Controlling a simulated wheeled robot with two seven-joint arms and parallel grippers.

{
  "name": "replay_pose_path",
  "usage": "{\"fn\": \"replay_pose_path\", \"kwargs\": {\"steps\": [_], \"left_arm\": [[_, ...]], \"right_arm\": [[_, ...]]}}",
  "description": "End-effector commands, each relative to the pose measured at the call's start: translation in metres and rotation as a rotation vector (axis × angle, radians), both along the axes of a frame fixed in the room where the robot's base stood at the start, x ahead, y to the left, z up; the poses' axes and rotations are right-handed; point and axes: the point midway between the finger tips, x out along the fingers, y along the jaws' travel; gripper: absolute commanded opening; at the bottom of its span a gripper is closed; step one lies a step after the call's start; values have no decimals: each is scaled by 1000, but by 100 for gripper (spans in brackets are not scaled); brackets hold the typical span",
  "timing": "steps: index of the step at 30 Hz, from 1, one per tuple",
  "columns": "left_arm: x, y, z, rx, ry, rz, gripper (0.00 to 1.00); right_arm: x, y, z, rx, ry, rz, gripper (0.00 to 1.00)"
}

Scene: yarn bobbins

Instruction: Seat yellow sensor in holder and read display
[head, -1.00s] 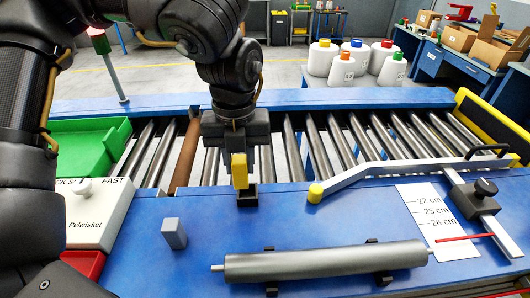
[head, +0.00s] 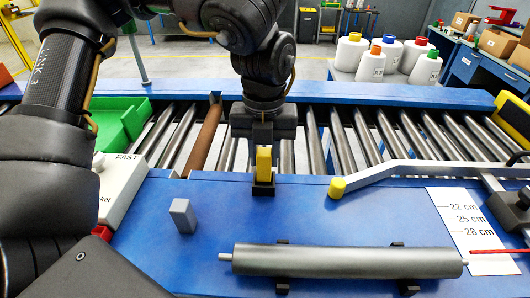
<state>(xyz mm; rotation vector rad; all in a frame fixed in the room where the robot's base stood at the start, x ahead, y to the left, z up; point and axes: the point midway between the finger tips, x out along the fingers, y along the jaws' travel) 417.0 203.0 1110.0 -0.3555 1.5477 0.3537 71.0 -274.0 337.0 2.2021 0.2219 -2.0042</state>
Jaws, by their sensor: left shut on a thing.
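The yellow sensor (head: 263,158) is a small upright yellow block held in my left gripper (head: 263,146), which points straight down. The black holder (head: 263,189) stands on the blue bench right below the sensor, near the roller conveyor's edge. The sensor's lower end lines up with the holder's top. I cannot tell whether it is inside the holder or just above or behind it. My left gripper is shut on the sensor. My right gripper is not in view. I see no display that I can identify.
A grey block (head: 182,215) stands left of the holder. A long grey roller (head: 345,262) lies in front on black supports. A yellow-tipped arm (head: 338,188) reaches in from the right. A white control box (head: 122,190) and green tray (head: 122,122) are at left.

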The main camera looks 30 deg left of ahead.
Motion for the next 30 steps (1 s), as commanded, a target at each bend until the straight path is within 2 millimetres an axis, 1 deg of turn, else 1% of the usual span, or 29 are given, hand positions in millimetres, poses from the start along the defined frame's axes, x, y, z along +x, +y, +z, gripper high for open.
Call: {"fn": "replay_pose_path", "kwargs": {"steps": [15, 27, 28, 30], "left_arm": [[0, 0, -24, 0, -1, -1, 3], [0, -1, -26, 0, -1, -2, 3], [0, -1, -26, 0, -1, -2, 30], [0, -1, -26, 0, -1, -2, 39]], "right_arm": [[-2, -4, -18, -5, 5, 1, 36], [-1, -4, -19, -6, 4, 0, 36], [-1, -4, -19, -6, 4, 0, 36], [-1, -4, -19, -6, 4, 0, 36]]}}
